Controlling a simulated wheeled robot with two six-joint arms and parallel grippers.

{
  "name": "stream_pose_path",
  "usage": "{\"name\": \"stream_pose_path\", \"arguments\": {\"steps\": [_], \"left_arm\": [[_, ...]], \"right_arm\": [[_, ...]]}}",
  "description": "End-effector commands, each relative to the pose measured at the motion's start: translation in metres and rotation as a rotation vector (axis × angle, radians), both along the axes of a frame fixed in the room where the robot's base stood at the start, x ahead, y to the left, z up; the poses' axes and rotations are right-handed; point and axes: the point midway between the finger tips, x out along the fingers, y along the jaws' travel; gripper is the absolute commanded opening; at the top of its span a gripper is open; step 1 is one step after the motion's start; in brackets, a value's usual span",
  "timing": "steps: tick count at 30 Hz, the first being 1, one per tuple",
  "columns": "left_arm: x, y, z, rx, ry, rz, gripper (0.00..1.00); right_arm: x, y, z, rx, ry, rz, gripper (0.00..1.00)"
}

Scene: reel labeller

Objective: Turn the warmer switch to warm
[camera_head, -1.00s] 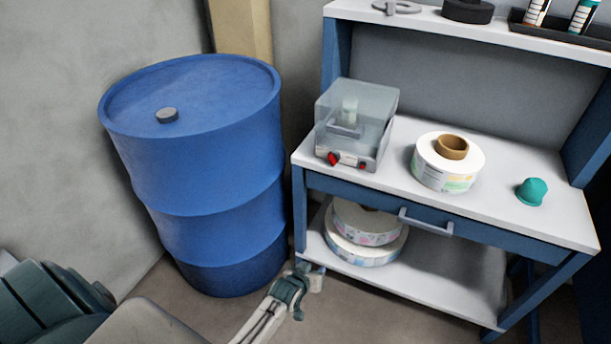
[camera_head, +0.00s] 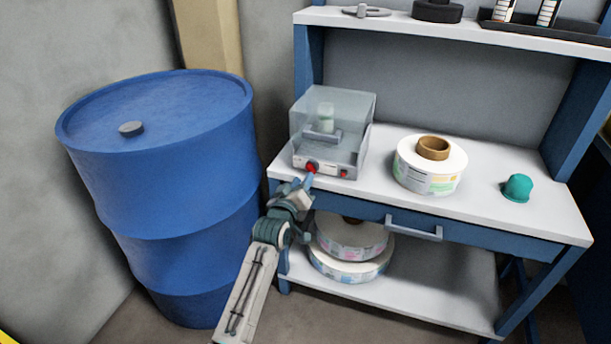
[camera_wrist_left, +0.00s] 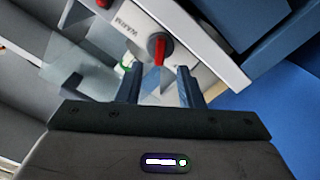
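The warmer (camera_head: 330,135) is a box with a clear cover and a light front panel, standing at the left end of the bench top. Its switch (camera_head: 312,167) is a red knob on that panel. In the left wrist view the red switch (camera_wrist_left: 160,47) has a dark round base, with the word WARM printed to its left. My left gripper (camera_head: 309,182) is in front of the panel, close to the switch. In the wrist view its two fingers (camera_wrist_left: 160,80) are apart, with the red lever between and just beyond their tips. Contact cannot be told. My right gripper is out of view.
A smaller red button (camera_head: 344,173) sits right of the switch. A label reel (camera_head: 428,172) and a teal cap (camera_head: 517,187) stand further right on the bench (camera_head: 480,205). More reels (camera_head: 350,262) lie on the lower shelf. A blue drum (camera_head: 165,170) stands left of my arm.

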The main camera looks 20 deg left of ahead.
Motion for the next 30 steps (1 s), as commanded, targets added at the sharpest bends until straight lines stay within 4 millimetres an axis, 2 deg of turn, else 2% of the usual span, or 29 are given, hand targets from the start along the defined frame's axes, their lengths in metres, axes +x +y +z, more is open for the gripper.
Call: {"name": "stream_pose_path", "arguments": {"steps": [3, 9, 19, 20, 24, 30], "left_arm": [[0.021, -0.001, 0.000, 0.000, -0.001, 0.000, 0.34], [0.039, -0.001, 0.000, 0.001, 0.000, 0.000, 0.34], [0.042, -0.002, -0.001, 0.001, 0.001, -0.001, 0.34], [0.042, -0.001, -0.001, 0.001, 0.001, -0.001, 0.30], [0.042, -0.001, -0.001, 0.001, 0.001, -0.001, 0.02], [0.042, -0.001, -0.001, 0.003, 0.001, 0.000, 0.00]], "right_arm": [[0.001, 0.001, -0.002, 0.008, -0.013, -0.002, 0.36], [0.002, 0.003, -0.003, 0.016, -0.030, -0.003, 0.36], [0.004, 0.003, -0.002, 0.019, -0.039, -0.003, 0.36], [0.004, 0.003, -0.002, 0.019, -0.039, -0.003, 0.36], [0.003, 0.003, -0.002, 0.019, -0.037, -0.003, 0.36], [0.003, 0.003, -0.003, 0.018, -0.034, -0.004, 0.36]]}}
